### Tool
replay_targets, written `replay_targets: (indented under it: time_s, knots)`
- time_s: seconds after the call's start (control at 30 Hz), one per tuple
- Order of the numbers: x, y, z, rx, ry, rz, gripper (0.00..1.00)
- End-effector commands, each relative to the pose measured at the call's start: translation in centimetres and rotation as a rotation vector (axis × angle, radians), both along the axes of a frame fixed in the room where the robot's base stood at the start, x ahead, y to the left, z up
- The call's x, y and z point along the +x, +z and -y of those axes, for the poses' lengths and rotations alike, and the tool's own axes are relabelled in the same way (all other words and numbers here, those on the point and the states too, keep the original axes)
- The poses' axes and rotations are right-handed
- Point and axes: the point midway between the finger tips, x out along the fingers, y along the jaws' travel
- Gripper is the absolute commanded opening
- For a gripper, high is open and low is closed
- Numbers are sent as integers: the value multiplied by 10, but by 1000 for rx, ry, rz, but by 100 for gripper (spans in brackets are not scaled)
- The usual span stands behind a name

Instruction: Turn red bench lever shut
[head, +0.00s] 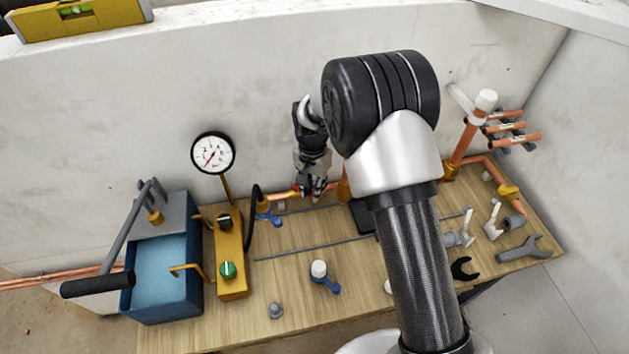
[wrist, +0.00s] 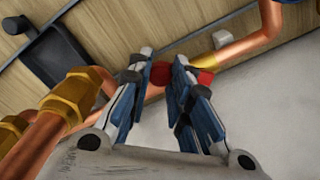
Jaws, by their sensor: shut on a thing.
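The red bench lever (wrist: 204,77) shows as small red parts between and beside my gripper's fingers in the wrist view, at a copper pipe. My gripper (wrist: 160,70) is shut on the red lever, with one finger on each side of it. In the head view my gripper (head: 312,190) reaches down to the pipe at the back of the bench, and a bit of red shows beside it. The fingers hide most of the lever, so I cannot tell its angle. The copper pipe (wrist: 240,48) runs past the fingertips to a brass end.
A blue-handled valve (head: 268,217) and a black hose (head: 250,220) stand left of my gripper. A pressure gauge (head: 213,152) and a blue tank (head: 165,275) are further left. Brass fittings (wrist: 75,90) sit close by in the wrist view. Loose tools lie on the wooden bench (head: 300,285).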

Motion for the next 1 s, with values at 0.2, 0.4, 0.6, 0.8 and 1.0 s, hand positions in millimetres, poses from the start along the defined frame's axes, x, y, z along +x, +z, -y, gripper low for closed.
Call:
replay_targets:
  time_s: [0.2, 0.4, 0.6, 0.8, 1.0]
  knots:
    - [-10, 1, -6, 0, -203, -1, 0]
    - [-18, 1, -14, 0, -392, -1, 0]
    - [-23, 0, -21, 0, -565, 0, 0]
    - [-27, 0, -28, 0, -703, -1, 0]
    - [-28, 0, -32, 0, -792, -1, 0]
